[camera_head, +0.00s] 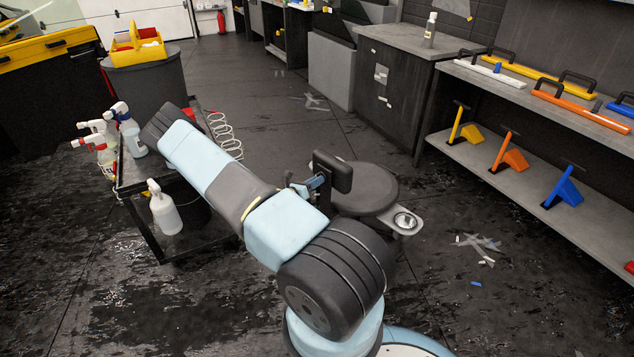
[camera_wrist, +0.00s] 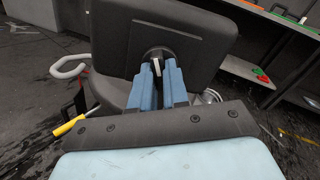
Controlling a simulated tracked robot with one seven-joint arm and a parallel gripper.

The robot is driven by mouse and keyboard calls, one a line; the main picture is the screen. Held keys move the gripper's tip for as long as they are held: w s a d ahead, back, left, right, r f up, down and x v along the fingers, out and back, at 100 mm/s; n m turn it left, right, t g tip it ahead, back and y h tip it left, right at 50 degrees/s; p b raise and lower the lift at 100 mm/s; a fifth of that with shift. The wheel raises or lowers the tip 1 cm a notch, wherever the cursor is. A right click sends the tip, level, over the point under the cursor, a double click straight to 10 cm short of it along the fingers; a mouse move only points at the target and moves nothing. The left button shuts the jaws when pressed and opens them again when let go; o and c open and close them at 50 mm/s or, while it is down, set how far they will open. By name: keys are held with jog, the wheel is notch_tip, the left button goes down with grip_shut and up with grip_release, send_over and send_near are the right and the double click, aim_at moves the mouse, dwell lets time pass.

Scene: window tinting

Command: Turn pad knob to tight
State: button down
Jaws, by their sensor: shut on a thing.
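The pad knob (camera_wrist: 155,66) shows in the wrist view as a small black and white knob on the back of a dark upright pad (camera_wrist: 205,45). My gripper (camera_wrist: 157,75) has blue fingers, close together on either side of the knob, and is shut on it. The fingertips hide part of the knob, and I cannot read any tight marking. In the head view the pad (camera_head: 333,172) stands upright above a round dark seat (camera_head: 363,190), with my gripper (camera_head: 308,187) reaching it from the left.
A black cart (camera_head: 150,240) with spray bottles (camera_head: 165,212) stands left of my arm. Shelves (camera_head: 545,185) with coloured tools run along the right. Scraps (camera_head: 480,245) lie on the wet floor right of the seat. Open floor lies beyond the seat.

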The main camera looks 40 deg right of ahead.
jog(key=shift+w+m, duration=0.15)
jog(key=shift+m, duration=3.5)
jog(key=shift+w+m, duration=0.1)
jog(key=shift+m, duration=3.85)
jog(key=c, duration=1.1)
grip_release()
jog(key=a, duration=1.3)
jog(key=shift+s+a, duration=0.2)
jog(key=shift+a, duration=0.2)
